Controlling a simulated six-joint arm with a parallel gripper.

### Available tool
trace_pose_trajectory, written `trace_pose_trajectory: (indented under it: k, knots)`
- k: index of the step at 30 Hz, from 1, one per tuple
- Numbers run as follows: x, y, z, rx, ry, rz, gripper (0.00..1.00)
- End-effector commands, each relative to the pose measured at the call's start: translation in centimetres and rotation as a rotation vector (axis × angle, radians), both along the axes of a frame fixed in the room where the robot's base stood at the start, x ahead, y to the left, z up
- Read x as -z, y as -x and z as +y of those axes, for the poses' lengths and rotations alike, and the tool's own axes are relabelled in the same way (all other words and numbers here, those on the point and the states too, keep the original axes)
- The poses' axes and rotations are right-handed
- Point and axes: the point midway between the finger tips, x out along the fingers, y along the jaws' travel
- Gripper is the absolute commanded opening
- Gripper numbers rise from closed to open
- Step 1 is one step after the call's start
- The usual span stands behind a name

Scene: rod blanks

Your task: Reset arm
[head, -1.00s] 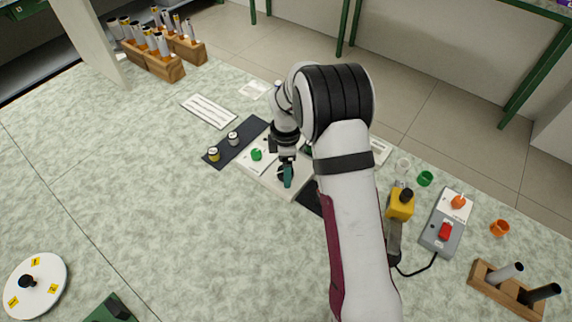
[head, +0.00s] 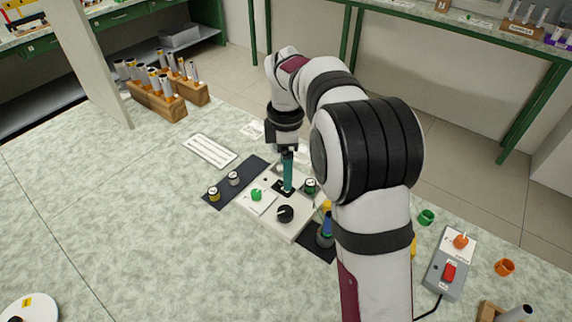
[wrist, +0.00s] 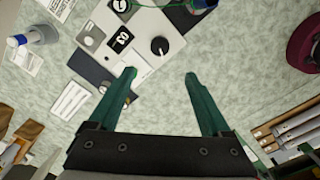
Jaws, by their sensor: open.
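My gripper (head: 287,188) hangs pointing down over the white panel (head: 290,229) in the head view. In the wrist view its two teal fingers (wrist: 161,75) are wide apart with nothing between them. The panel's black knob (head: 285,213) is in front of the fingers in the head view, and it also shows in the wrist view (wrist: 160,45), clear of the fingers. The panel also has a green knob (head: 256,195). My arm hides part of the panel's right side and what lies behind it.
A dark mat with a yellow-topped piece (head: 214,194) and a grey piece (head: 234,178) lies left of the panel. Wooden racks (head: 160,105) of rods stand at the back left. A grey switch box (head: 451,262) sits at the right.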

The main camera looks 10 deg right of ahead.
Motion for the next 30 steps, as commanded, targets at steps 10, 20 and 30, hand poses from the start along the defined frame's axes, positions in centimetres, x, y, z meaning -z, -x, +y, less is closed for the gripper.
trace_pose_trajectory:
  k: [10, 20, 30]
  knots:
    - [-3.1, 5.3, -0.4, 0.339, -0.028, 0.005, 0.82]
    - [-3.2, 29.1, 0.0, 1.782, -0.091, 0.139, 0.82]
    - [-1.7, 32.2, 0.3, 2.001, -0.082, 0.174, 0.82]
